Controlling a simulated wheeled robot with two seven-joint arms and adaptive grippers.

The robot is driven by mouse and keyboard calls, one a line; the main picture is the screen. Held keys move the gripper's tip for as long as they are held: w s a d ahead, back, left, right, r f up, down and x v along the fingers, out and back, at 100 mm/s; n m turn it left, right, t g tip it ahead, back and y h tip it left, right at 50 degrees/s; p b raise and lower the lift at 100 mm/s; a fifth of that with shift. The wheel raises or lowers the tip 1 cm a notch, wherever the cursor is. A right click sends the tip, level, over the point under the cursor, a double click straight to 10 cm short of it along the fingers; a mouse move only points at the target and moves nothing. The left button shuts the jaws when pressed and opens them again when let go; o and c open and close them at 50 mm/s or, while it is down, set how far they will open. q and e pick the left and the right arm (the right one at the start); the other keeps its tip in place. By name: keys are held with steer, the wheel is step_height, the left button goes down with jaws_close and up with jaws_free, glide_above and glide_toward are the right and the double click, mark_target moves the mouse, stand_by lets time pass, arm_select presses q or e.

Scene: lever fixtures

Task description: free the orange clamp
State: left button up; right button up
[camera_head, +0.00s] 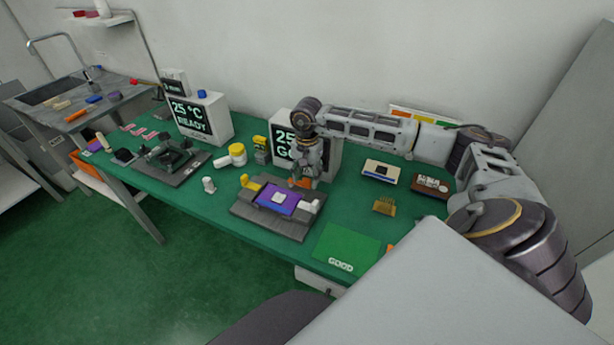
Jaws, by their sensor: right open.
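A dark fixture (262,225) lies on the green table, with a purple board (268,200) in it and a small pale square part (278,197) on the board. The orange clamp (296,184) shows as a small orange patch at the fixture's back edge, largely hidden by my right gripper. My right gripper (305,183) points down directly over the orange clamp and is open. I cannot tell whether it touches the clamp. A yellow clamp (250,182) stands at the fixture's left end and a whitish one (308,206) at its right end. My left gripper is not in view.
Behind my right gripper stands a display box (283,124), partly covered by the arm. A white-and-yellow container (237,154) is to the left. A second dark fixture (172,160) lies farther left. A green GOOD mat (347,246) and a small gold part (384,206) lie to the right.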

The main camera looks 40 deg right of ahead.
mark_target(307, 179)
step_height(307, 179, up, 12)
steer(key=shift+f, duration=0.15)
stand_by(0.5)
steer(key=shift+f, duration=0.1)
stand_by(0.6)
